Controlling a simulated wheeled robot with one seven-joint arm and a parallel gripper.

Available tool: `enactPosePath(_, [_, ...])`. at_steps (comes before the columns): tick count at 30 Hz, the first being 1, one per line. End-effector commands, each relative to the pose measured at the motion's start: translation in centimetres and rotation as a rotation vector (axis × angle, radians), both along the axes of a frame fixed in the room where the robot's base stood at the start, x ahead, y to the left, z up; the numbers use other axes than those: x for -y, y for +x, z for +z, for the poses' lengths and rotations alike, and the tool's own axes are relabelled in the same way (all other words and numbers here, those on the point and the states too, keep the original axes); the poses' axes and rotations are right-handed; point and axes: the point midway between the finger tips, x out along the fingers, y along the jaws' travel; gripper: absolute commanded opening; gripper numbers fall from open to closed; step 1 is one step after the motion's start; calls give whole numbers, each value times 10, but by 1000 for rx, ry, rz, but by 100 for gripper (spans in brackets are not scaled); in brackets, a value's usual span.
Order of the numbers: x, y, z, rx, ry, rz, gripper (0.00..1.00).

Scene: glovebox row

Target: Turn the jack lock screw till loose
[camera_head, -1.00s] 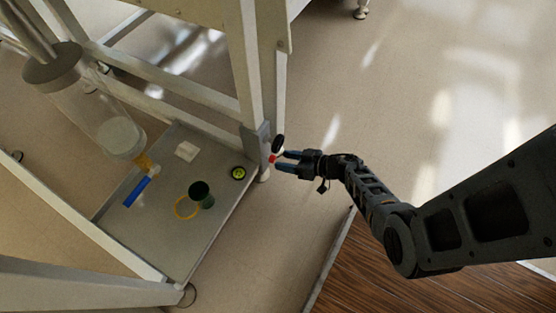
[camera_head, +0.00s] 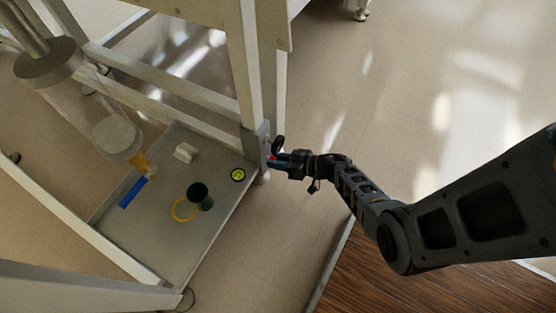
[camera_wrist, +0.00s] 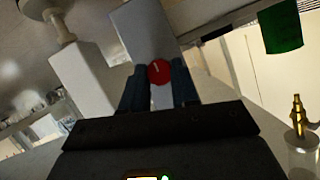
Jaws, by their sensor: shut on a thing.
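The jack lock screw is a round red knob with a pale mark (camera_wrist: 158,72), seen between my fingertips in the wrist view. In the head view only a bit of its red (camera_head: 272,158) shows at the foot of the frame leg, mostly hidden by my fingers. My gripper (camera_head: 277,161) reaches in from the right and is shut on the red screw. In the wrist view the dark blue fingers of my gripper (camera_wrist: 160,88) press on the knob from both sides. A black round knob (camera_head: 278,143) sits just above the screw.
A grey shelf (camera_head: 165,235) left of the leg holds a green cup (camera_head: 200,194), a yellow ring (camera_head: 184,209), a round yellow-green level (camera_head: 238,174), a blue bar (camera_head: 133,192) and a white block (camera_head: 186,152).

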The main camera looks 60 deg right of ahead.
Motion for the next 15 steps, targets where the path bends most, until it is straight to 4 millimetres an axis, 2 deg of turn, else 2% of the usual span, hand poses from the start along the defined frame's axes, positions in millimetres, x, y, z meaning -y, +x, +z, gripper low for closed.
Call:
enactPosePath(1, [0, 0, 0, 0, 0, 1, 13])
enactPosePath(5, [0, 0, 0, 0, 0, 1, 1])
enactPosePath(15, [-1, 0, 0, 1, -41, 2, 0])
